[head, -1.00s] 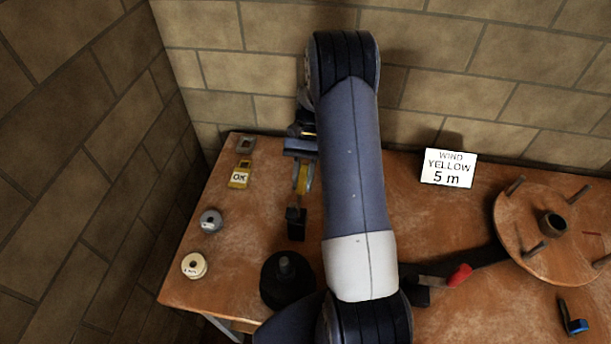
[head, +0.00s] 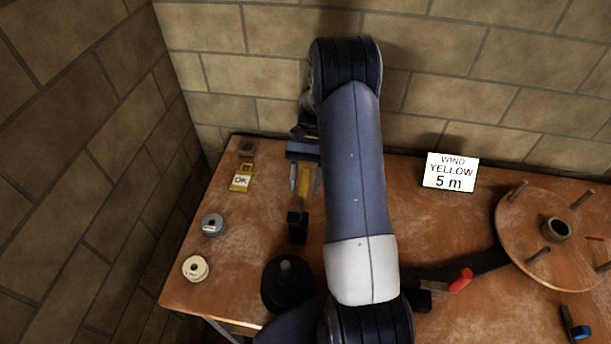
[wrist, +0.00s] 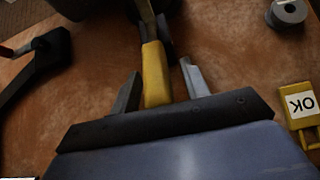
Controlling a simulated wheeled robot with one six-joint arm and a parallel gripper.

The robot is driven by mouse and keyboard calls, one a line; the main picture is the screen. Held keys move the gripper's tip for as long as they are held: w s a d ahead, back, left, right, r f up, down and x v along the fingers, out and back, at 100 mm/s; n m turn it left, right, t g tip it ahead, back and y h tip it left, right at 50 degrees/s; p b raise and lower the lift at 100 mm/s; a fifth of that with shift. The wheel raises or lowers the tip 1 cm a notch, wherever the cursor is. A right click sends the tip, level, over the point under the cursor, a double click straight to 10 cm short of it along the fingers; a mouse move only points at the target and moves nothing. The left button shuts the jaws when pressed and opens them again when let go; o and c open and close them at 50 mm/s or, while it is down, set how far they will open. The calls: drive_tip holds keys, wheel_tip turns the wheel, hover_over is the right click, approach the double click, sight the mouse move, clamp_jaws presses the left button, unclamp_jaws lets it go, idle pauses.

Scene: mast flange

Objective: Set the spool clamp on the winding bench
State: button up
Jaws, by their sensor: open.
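The winding bench (head: 240,283) is a worn orange-brown top. A red-handled lever (head: 460,279) on a dark base, which looks like the spool clamp, sits right of my arm. In the wrist view a red tip (wrist: 8,50) and a black bar (wrist: 38,68) show at the left. My gripper (head: 305,180) is open over the bench's left part. In the wrist view its fingers (wrist: 160,88) stand either side of a yellow handle (wrist: 155,72), with gaps visible. That yellow-handled tool (head: 304,183) reaches toward a small black block (head: 297,226). My arm hides the middle of the bench.
A black round stand (head: 286,284) is near the gripper. At left are a yellow OK tag (head: 241,178), a grey spool (head: 213,223) and a cream spool (head: 195,268). A pegged wheel (head: 535,262), a sign reading "WIND YELLOW 5 m" (head: 450,172) and a blue-handled item (head: 578,330) are right.

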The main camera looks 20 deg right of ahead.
drive_tip(key=v, duration=1)
drive_tip(key=shift+w+d+r+b, duration=0.2)
drive_tip(key=shift+d+r+b, duration=0.05)
drive_tip(key=shift+b, duration=0.05)
drive_tip(key=shift+s+a+f+b, duration=0.2)
drive_tip(key=shift+s+f+b, duration=0.1)
drive_tip(key=shift+f, duration=0.1)
drive_tip(key=p+x, duration=0.1)
drive_tip(key=x, duration=0.8)
drive_tip(key=shift+s+a+f, duration=0.2)
drive_tip(key=shift+s+a, duration=0.05)
